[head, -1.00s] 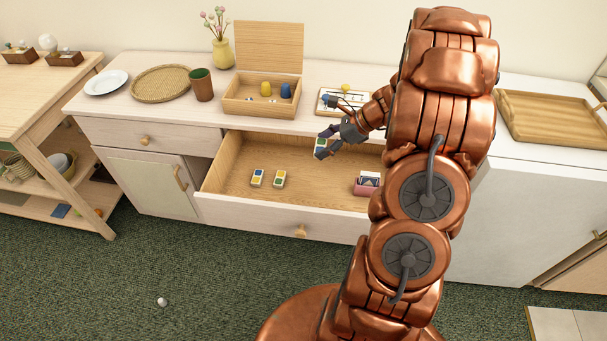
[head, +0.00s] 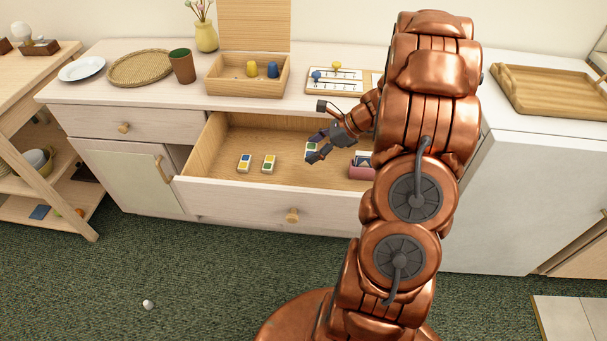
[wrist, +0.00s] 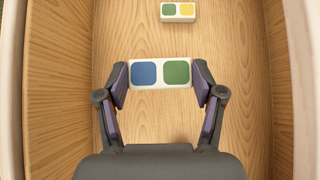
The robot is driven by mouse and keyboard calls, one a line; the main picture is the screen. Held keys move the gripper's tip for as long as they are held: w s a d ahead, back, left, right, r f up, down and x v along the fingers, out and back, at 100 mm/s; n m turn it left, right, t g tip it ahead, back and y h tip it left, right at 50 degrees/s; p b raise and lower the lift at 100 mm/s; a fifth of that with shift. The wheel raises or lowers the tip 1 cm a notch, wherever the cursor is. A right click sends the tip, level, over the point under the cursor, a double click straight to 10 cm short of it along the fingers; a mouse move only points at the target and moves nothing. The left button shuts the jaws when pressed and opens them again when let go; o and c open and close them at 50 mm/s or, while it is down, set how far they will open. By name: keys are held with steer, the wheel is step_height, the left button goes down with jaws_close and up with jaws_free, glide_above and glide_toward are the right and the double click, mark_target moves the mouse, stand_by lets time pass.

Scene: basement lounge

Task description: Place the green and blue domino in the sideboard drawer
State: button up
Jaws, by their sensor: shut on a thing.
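The green and blue domino (wrist: 146,73) is a white tile with one blue and one green square. It lies between the fingers of my gripper (wrist: 160,76), which is shut on its two short ends. In the head view the domino (head: 310,149) shows partly behind the fingers, inside the open sideboard drawer (head: 240,195). It is low over the wooden drawer floor; I cannot tell whether it touches it. My gripper reaches in from the right.
On the sideboard top are an open wooden box (head: 245,88), a brown cup (head: 182,66) and a white board with pegs (head: 335,81).

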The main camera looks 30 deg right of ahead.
steer(key=shift+f, duration=4.95)
steer(key=shift+f, duration=0.15)
steer(key=o, duration=0.9)
steer(key=shift+o, duration=0.2)
